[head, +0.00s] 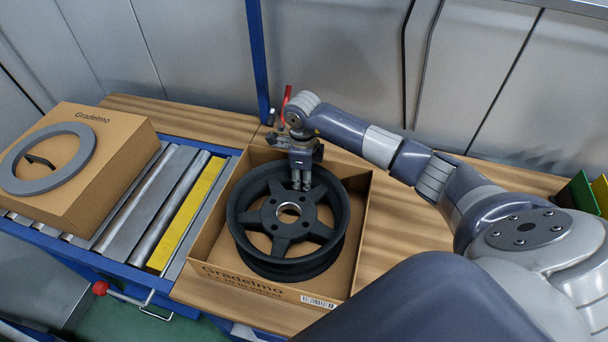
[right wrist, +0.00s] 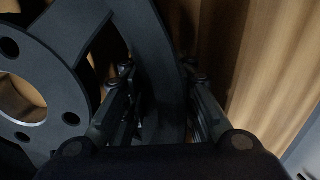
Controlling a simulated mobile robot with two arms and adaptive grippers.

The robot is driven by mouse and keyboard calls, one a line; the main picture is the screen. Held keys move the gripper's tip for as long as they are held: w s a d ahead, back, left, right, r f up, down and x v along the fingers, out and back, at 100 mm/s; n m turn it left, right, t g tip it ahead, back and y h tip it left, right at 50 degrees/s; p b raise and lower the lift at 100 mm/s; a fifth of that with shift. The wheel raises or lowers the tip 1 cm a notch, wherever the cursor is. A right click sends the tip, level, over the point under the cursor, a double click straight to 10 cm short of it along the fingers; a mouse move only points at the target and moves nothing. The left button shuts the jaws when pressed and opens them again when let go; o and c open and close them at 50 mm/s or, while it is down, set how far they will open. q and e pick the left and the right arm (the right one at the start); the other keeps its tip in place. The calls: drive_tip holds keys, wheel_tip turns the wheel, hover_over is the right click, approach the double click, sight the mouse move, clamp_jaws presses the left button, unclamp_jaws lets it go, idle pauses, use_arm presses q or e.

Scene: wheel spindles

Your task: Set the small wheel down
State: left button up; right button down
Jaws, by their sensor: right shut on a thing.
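The small wheel (head: 290,219) is a dark spoked wheel with a round hub hole. In the head view it lies roughly flat within the walls of an open cardboard box (head: 361,235). Whether it rests on the box floor cannot be told. My right gripper (head: 301,186) comes down at the wheel's far side and is shut on it. In the right wrist view the fingers (right wrist: 158,115) sit on both sides of a dark part of the wheel (right wrist: 160,60), with the hub at the left. My left gripper is not in view.
The box stands on a wooden table (head: 400,235). At the left, a roller conveyor (head: 150,200) carries a closed carton (head: 125,150) with a grey ring (head: 75,179) on top. A blue post (head: 257,60) rises behind the box. Green and yellow bins (head: 583,192) are at the far right.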

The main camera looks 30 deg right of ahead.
drive_tip(key=shift+a, duration=0.1)
drive_tip(key=c, duration=1.6)
unclamp_jaws()
drive_tip(key=shift+f, duration=0.1)
drive_tip(key=shift+s, duration=0.1)
drive_tip(key=shift+r, duration=0.25)
wheel_tip(320, 180, up, 11)
drive_tip(key=b, duration=0.3)
drive_tip(key=shift+f, duration=0.2)
drive_tip(key=shift+r, duration=0.6)
